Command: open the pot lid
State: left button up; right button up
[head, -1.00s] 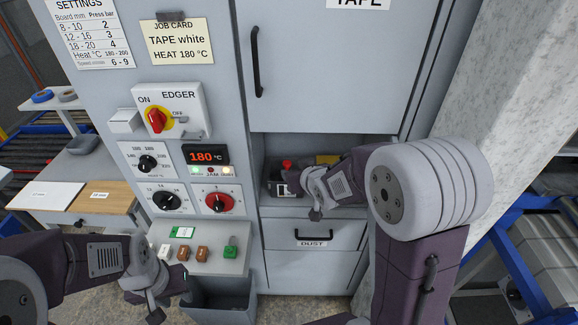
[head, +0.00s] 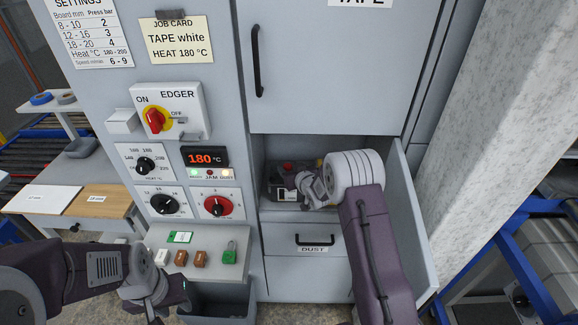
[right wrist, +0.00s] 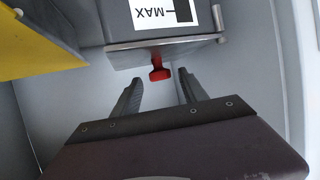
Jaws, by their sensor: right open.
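The pot (head: 288,194) is a dark box with a white label, standing in the open compartment below the TAPE door. In the right wrist view the pot (right wrist: 150,15) shows its MAX label, and a grey lid plate (right wrist: 165,50) carries a red knob (right wrist: 160,74). The red knob also shows in the head view (head: 287,167). My right gripper (right wrist: 160,82) is open, its fingertips on either side of the knob without visible contact. In the head view my right gripper (head: 303,184) is beside the pot. My left gripper (head: 168,300) hangs low at the left, its jaws unclear.
A yellow block (right wrist: 35,40) lies close to my right gripper. The compartment walls and an open door panel (head: 412,220) flank my right arm. The DUST drawer (head: 305,240) is below.

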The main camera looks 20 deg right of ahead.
jog(key=shift+w+a+f, duration=0.1)
jog(key=shift+w+f, duration=0.05)
jog(key=shift+w, duration=0.4)
grip_shut()
dwell(1.1)
